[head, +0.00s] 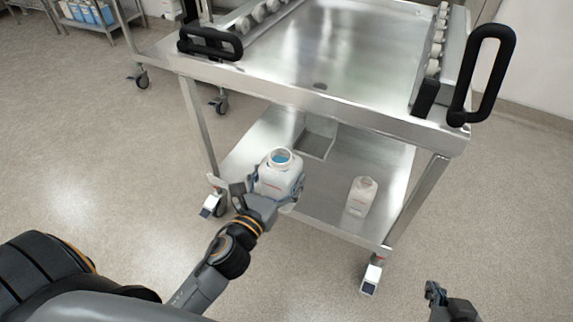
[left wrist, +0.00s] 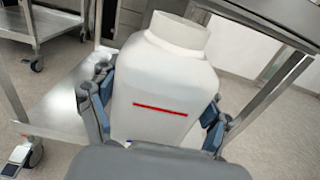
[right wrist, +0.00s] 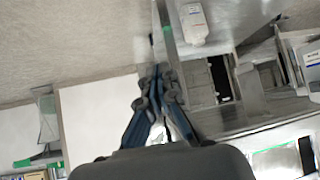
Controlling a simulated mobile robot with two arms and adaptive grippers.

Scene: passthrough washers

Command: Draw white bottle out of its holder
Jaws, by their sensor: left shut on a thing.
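A white bottle (head: 275,181) with a wide open neck and blue inside is held upright by my left gripper (head: 268,192), in front of the cart's lower shelf in the head view. In the left wrist view the bottle (left wrist: 160,85) with a red line on its face sits between the blue-grey fingers, which press on its sides. A square metal holder (head: 316,146) stands on the lower shelf behind the bottle; it looks empty where visible. My right gripper (head: 437,294) is at the lower right, away from the cart, its fingers together and empty in the right wrist view (right wrist: 157,80).
The steel cart top (head: 330,45) has black handles and rows of white items along both sides. Another rack (head: 90,25) is at the far left. Open floor lies around.

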